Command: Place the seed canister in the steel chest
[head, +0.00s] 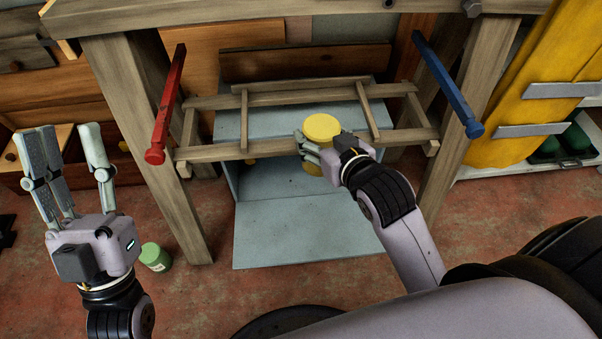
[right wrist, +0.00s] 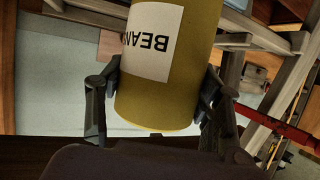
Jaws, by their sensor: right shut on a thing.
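The seed canister is a yellow can (head: 322,126) with a white label reading "BEAN", the rest of the word hidden; it also fills the middle of the right wrist view (right wrist: 185,95). My right gripper (head: 322,148) is shut around its sides and holds it at the wooden rack. The steel chest (head: 305,230) is pale blue-grey, on the floor beneath the rack, its front flap folded down towards me. In the head view the canister overlaps the chest's opening; I cannot tell its exact height. My left gripper (head: 65,140) is open and empty at the left.
A wooden rack (head: 215,152) with crossbars spans the chest between thick posts. A red bar (head: 168,100) and a blue bar (head: 447,85) stick out at its sides. A green jar (head: 155,257) stands on the floor at left. A yellow cloth (head: 535,70) hangs at right.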

